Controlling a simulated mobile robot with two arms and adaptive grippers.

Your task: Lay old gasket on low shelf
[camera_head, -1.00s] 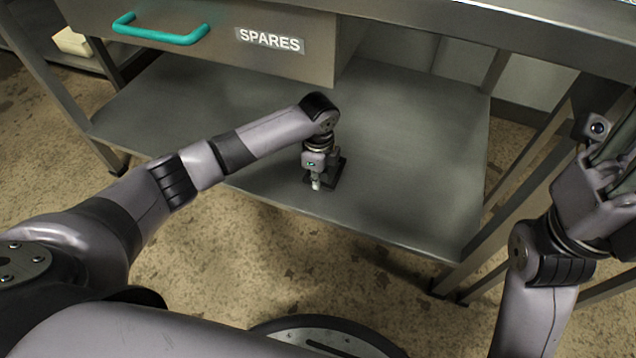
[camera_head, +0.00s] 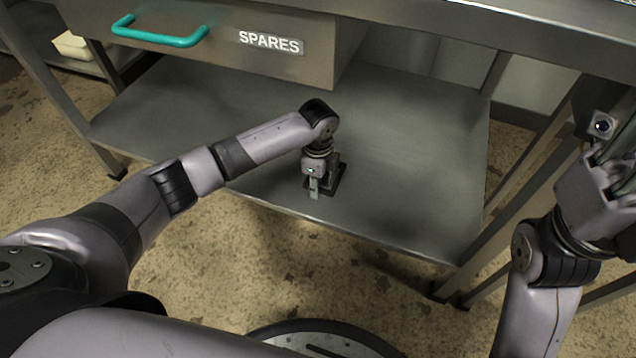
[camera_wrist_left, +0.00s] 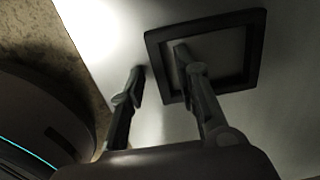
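The old gasket is a black square frame (camera_wrist_left: 253,52) lying on the grey low shelf (camera_head: 410,150); shelf surface shows through its middle in the left wrist view. In the head view the gasket (camera_head: 341,176) is partly hidden behind my left gripper (camera_head: 314,190), near the shelf's front edge. My left gripper points down. In the left wrist view its fingers (camera_wrist_left: 158,58) are spread, one outside the gasket's left side and one over its opening, with gaps beside that side. My right gripper (camera_head: 618,150) is at the right edge, partly cut off; its fingertips are unclear.
A drawer marked SPARES (camera_head: 230,45) with a teal handle (camera_head: 160,32) hangs above the shelf. Table legs (camera_head: 500,225) stand at the right. The shelf is bare around the gasket. A pale block (camera_head: 72,44) lies at the far left.

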